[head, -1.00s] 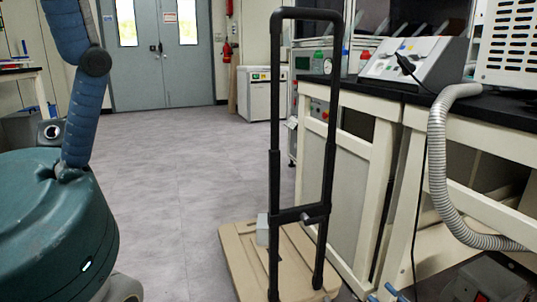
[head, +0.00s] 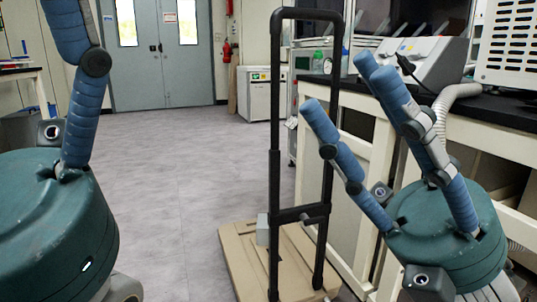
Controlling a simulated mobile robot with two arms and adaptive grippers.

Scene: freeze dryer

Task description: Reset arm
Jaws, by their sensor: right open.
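My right gripper (head: 345,92) is at the lower right of the head view. It has a teal body and blue padded fingers pointing up and to the left. The fingers are spread apart with nothing between them. It is in front of the bench, to the right of the cart's black handle in the picture. My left gripper (head: 77,120) is at the left edge, with a teal body and one long blue finger reaching up out of the frame. Its other fingers are mostly out of view, so its opening cannot be judged.
A folding cart with a tall black handle (head: 274,175) and a tan platform (head: 236,260) stands on the floor in the middle. A black-topped bench (head: 510,112) with equipment and a grey hose (head: 462,92) is at right. The grey floor (head: 200,180) between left gripper and cart is clear.

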